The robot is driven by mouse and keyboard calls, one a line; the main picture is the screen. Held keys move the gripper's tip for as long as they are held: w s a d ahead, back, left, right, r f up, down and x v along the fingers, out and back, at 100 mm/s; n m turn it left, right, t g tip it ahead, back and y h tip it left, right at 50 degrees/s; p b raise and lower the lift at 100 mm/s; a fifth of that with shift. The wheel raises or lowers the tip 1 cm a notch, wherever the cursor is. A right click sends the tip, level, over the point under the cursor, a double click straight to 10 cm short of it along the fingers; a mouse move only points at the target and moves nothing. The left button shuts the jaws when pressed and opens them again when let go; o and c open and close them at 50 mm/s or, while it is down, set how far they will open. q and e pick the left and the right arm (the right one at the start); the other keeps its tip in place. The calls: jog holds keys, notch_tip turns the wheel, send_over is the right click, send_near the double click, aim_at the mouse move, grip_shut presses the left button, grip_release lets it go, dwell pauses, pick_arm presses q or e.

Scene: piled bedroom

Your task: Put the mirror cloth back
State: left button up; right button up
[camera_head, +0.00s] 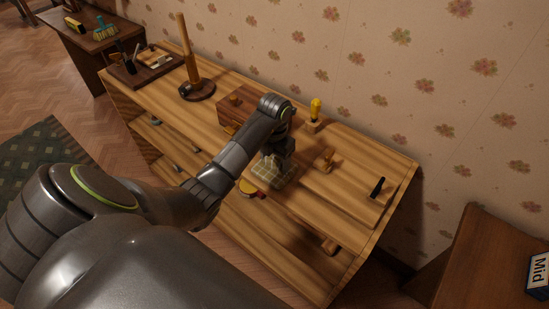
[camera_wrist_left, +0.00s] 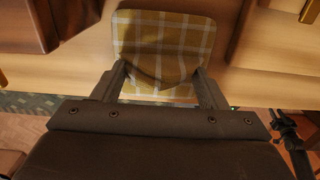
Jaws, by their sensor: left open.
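The mirror cloth, a yellow-green plaid cloth (camera_head: 268,173), lies at the front edge of the wooden dresser top (camera_head: 333,196). In the left wrist view the plaid cloth (camera_wrist_left: 165,38) is spread out, with its near part sagging between my fingers. My left gripper (camera_head: 279,158) is over the cloth in the head view, which hides part of it. In the left wrist view the left gripper (camera_wrist_left: 160,84) is open, one finger at each side of the cloth's near end. I cannot tell whether the fingers touch it. My right gripper is not in view.
A wooden box (camera_head: 236,101) stands left of my wrist. A yellow-handled item (camera_head: 315,112), a small wooden piece (camera_head: 324,160) and a dark handle (camera_head: 377,187) are on the right. A wooden post on a round base (camera_head: 197,90) stands left. The right-front top is mostly clear.

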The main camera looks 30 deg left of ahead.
aim_at(275, 157)
pick_arm(q)
jog(key=shift+r, duration=0.55)
notch_tip(275, 157, up, 3)
jog(key=shift+r, duration=0.2)
notch_tip(275, 157, up, 8)
jog(key=p, duration=0.7)
jog(key=shift+f, duration=0.15)
